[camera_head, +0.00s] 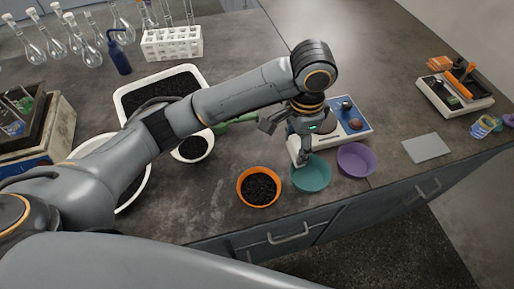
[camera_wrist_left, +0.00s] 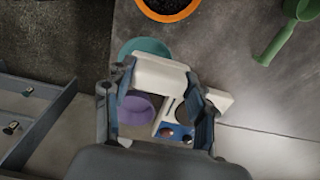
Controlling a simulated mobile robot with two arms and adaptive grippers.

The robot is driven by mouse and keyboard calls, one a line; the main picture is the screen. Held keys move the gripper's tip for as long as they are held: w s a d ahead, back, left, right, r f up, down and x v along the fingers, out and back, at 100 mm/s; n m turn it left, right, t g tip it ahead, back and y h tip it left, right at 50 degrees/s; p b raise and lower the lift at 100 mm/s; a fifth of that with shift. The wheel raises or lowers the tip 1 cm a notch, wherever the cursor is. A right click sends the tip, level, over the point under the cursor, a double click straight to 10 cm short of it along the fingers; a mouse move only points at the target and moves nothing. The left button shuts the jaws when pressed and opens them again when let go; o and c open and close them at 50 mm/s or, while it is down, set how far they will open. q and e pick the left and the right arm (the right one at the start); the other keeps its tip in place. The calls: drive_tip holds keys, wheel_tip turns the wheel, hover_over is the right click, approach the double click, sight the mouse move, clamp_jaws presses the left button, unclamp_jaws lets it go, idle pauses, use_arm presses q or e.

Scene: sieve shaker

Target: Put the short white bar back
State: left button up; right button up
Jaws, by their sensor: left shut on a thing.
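My left gripper (camera_head: 303,150) is shut on the short white bar (camera_wrist_left: 160,74), which lies crosswise between its fingertips in the left wrist view. In the head view the bar is mostly hidden by the gripper. The gripper is over the bench, beside the teal bowl (camera_head: 311,174) and in front of the white and blue shaker (camera_head: 358,127). The arm and gripper hide part of the shaker. In the left wrist view the shaker's blue panel (camera_wrist_left: 178,133) shows beyond the bar. My right gripper is not in view.
A purple bowl (camera_head: 356,160) and an orange bowl (camera_head: 259,187) of dark grains stand near the front edge. A green scoop (camera_wrist_left: 277,42) lies nearby. A grey plate (camera_head: 426,148) lies to the right. A white tray (camera_head: 124,92) and flasks stand at the back left.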

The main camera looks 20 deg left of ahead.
use_arm(q)
drive_tip(key=w+a+f, duration=0.1)
drive_tip(key=a+f, duration=0.1)
drive_tip(key=a, duration=0.1)
drive_tip(key=w+a+f+p, duration=0.1)
drive_tip(key=w+a+f, duration=0.1)
drive_tip(key=a+f, duration=0.1)
drive_tip(key=w+a+f, duration=0.2)
drive_tip(key=a, duration=0.2)
drive_tip(key=shift+w+a+f, duration=0.25)
drive_tip(key=shift+a+f, duration=0.05)
drive_tip(key=shift+f, duration=0.1)
drive_tip(key=shift+w+a+f, duration=0.2)
drive_tip(key=shift+a+f, duration=0.15)
drive_tip(key=shift+f, duration=0.15)
drive_tip(key=f, duration=0.1)
drive_tip(key=f+p, duration=0.1)
drive_tip(key=f, duration=0.1)
drive_tip(key=shift+w+a+f, duration=0.1)
drive_tip(key=shift+a, duration=0.15)
drive_tip(key=shift+f, duration=0.25)
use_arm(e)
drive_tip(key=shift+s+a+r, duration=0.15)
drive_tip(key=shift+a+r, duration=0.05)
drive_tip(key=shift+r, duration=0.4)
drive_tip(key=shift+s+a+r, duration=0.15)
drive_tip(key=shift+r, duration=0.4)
use_arm(q)
drive_tip(key=shift+f, duration=0.15)
drive_tip(key=o, duration=1.2)
